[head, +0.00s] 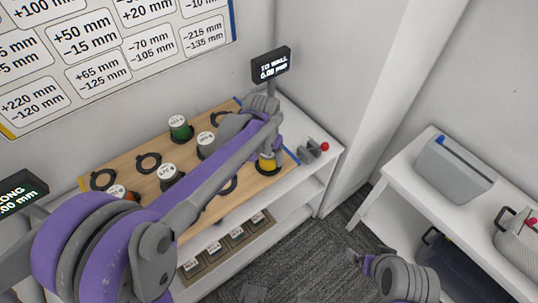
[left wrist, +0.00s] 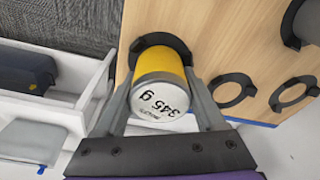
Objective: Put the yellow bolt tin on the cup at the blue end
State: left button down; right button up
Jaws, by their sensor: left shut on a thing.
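The yellow bolt tin (head: 267,163) is at the right part of the wooden board (head: 140,190), near the board's blue end (head: 292,157). In the left wrist view the tin (left wrist: 160,67) has a white lid marked 345 g. My left gripper (left wrist: 157,100) is shut on it, one finger on each side. A black ring cup (left wrist: 179,45) shows around the tin's far end; I cannot tell whether the tin rests in it. My left arm partly covers the tin in the head view. My right gripper (head: 358,257) is low at the right, away from the board; its jaw state is unclear.
Other tins stand on the board, including a green one (head: 180,130) and a white-topped one (head: 170,174). Empty ring cups (head: 148,163) lie among them. A display (head: 270,65) reads TO WALL. A red-knobbed device (head: 313,150) sits right of the board. A grey bin (head: 452,170) stands on the right bench.

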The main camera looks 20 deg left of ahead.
pick_arm(q)
jog(key=shift+s+d+f+b, duration=0.15)
jog(key=shift+s+f+b, duration=0.15)
jog(key=shift+f, duration=0.3)
grip_release()
dwell(0.3)
jog(key=r, duration=0.3)
jog(key=shift+w+a+p, duration=0.15)
jog(key=shift+a+p, duration=0.15)
jog(key=r, duration=0.3)
jog(key=s+r, duration=0.1)
jog(key=r, duration=0.1)
jog(key=r+p, duration=0.1)
jog(key=r, duration=0.2)
jog(key=shift+s+d+r, duration=0.2)
jog(key=shift+s+r, duration=0.1)
